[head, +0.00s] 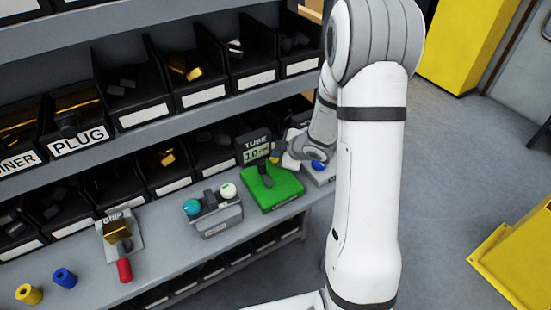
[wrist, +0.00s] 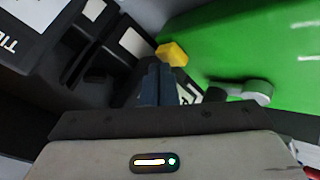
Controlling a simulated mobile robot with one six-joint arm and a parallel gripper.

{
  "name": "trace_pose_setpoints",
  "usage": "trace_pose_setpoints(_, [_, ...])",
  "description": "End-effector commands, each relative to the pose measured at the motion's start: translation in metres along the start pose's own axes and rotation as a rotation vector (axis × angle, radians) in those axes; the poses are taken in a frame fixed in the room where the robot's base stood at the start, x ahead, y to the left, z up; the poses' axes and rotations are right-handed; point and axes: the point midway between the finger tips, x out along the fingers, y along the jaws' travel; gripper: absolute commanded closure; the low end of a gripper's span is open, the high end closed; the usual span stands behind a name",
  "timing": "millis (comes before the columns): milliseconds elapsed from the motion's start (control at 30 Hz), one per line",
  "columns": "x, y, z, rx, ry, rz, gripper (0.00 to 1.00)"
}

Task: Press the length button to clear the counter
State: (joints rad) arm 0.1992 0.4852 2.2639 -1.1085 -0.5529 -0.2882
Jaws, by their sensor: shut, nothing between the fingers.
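The green tube-length station (head: 274,188) stands on the lower worktop, with a "TUBE" counter display (head: 256,151) at its back that reads about 10; the rest is too small to read. In the wrist view its green surface (wrist: 255,45) fills the upper right. A small yellow button-like block (wrist: 172,53) sits at its edge, just beyond my fingertips. I cannot tell whether they touch it. My gripper (wrist: 158,68) is shut and empty, its dark fingers side by side. In the head view my arm partly hides the gripper beside the display.
Black bins (head: 165,170) line the shelves behind. A blue button (head: 319,165) is at the right.

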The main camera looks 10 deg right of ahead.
Motion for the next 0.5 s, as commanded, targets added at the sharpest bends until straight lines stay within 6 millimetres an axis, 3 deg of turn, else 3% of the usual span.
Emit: trace_pose_setpoints(500, [0.0050, -0.0037, 0.0035, 0.000, 0.000, 0.000, 1.00])
